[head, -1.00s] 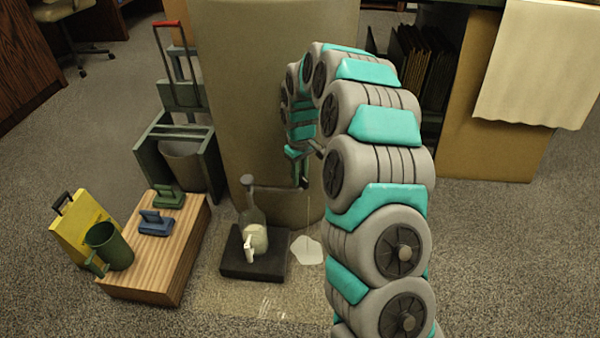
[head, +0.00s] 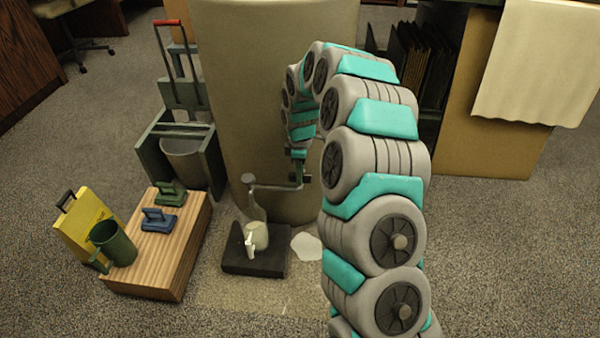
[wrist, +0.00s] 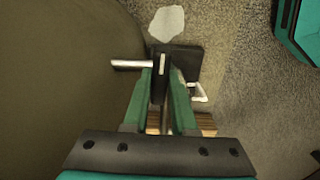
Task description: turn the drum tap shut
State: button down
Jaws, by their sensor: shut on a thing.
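The tall beige drum (head: 240,60) stands upright behind my arm. A grey metal pipe (head: 278,187) shows low in front of it, with a rounded end at left above a glass vessel (head: 257,232). My gripper (head: 300,172) is low at the drum's front, partly hidden by my arm. The lever's far part is hidden between the fingers. No falling stream is visible.
The vessel stands on a black block (head: 240,267), beside a pale puddle (head: 306,246). A wooden box (head: 150,270) at left bears a green mug (head: 113,243) and two small tools. A dark green stand (head: 150,160) is behind it. Open floor lies at right.

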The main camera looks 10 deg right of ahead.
dwell(0.3)
jog(key=c, duration=0.7)
grip_release()
jog(key=shift+r, duration=0.1)
notch_tip(320, 180, up, 8)
jog(key=shift+f, duration=0.2)
